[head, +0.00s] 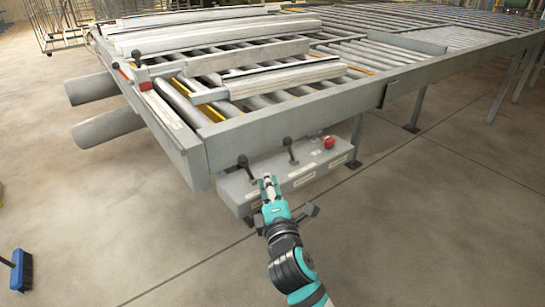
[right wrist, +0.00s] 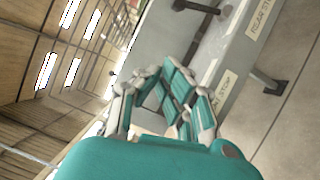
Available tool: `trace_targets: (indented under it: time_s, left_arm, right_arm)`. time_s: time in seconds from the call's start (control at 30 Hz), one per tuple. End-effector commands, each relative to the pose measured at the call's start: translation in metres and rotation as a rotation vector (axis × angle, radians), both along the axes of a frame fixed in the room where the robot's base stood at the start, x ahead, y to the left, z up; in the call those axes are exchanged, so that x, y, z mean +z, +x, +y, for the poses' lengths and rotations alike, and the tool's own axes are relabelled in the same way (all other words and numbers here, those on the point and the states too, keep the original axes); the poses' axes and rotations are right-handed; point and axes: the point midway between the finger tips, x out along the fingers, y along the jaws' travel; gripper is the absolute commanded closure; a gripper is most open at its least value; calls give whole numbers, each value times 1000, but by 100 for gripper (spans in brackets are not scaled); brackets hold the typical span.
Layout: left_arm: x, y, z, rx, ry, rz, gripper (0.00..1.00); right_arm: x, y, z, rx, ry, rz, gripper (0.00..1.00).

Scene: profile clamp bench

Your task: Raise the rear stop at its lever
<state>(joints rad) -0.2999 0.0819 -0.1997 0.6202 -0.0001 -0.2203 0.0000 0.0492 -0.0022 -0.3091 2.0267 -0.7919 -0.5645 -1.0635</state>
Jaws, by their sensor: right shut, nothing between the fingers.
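My right gripper (head: 268,184) is shut and empty, in front of the grey control box (head: 232,186). In the right wrist view its fingers (right wrist: 163,72) are close to the box. Two black-knobbed levers stand on the box: a left one (head: 243,162) and a right one (head: 288,146). The gripper is low between them and appears apart from both. In the right wrist view, a label reading "REAR ST..." (right wrist: 262,18) is on the box front, near a dark lever (right wrist: 198,7). That appears to be the right lever. Another label, partly hidden, ends in "STOP" (right wrist: 222,88). My left gripper is not in view.
A red button (head: 329,142) is at the box's right end. A dark pedal-like part (head: 312,210) sticks out below. The roller bench (head: 270,130) overhangs behind the box, with pale profiles (head: 280,80) on it. The floor in front is free; a blue brush (head: 21,270) is far left.

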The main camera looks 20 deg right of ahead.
Motion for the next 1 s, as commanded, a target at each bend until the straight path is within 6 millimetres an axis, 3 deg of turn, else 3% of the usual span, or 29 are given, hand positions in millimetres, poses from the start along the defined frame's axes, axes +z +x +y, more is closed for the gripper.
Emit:
trace_targets:
  time_s: [0.17,0.57,0.77,1.0]
  left_arm:
    - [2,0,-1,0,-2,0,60]
    - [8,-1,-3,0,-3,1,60]
    - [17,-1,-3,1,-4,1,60]
    - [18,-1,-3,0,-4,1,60]
  right_arm:
    - [4,21,-2,-1,1,-2,100]
    - [11,102,-11,-2,0,1,100]
    - [16,103,-39,0,-1,0,100]
    - [16,104,-47,0,2,1,100]
